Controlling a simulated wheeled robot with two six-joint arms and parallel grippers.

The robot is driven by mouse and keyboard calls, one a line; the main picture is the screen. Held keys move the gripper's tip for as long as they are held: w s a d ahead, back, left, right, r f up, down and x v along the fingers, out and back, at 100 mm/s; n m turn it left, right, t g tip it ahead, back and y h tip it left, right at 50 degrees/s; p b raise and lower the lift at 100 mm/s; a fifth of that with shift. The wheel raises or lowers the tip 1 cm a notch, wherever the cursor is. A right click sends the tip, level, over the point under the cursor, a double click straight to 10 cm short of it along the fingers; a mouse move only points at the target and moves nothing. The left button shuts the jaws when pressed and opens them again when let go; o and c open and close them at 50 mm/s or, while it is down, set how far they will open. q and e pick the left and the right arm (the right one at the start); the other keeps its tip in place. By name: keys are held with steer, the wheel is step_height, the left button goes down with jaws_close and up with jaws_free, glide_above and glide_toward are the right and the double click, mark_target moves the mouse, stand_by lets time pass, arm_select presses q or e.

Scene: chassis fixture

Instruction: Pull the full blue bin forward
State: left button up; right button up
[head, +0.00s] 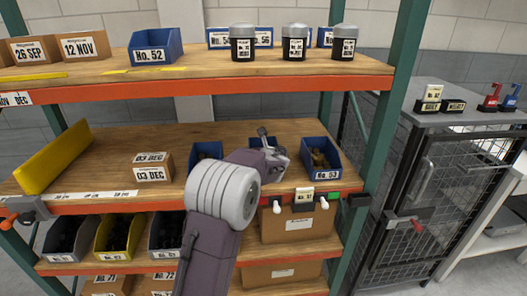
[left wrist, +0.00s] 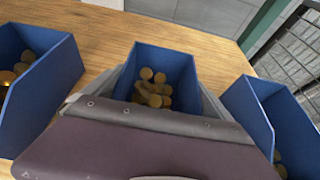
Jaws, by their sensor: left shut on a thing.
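Three blue bins stand in a row on the middle shelf. The middle blue bin (left wrist: 180,62) holds a pile of brass-coloured round pieces (left wrist: 153,88). My left gripper (head: 270,147) is at this bin and hides most of it in the head view; its fingers close on the bin's two sides in the left wrist view (left wrist: 160,92). The right blue bin (left wrist: 247,112) is marked No. 53 in the head view (head: 328,174) and also holds brown pieces. My right gripper is not in view.
The wooden middle shelf (head: 110,160) has an orange front edge with label holders. A yellow panel (head: 55,157) and a small carton (head: 153,172) stand to the left. A green post (head: 378,130) bounds the right. An upper shelf (head: 200,72) hangs above.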

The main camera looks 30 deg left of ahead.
arm_select(q)
steer(key=o, duration=1.6)
steer(key=shift+c, duration=0.2)
steer(key=v, duration=0.9)
steer(key=shift+r, duration=0.1)
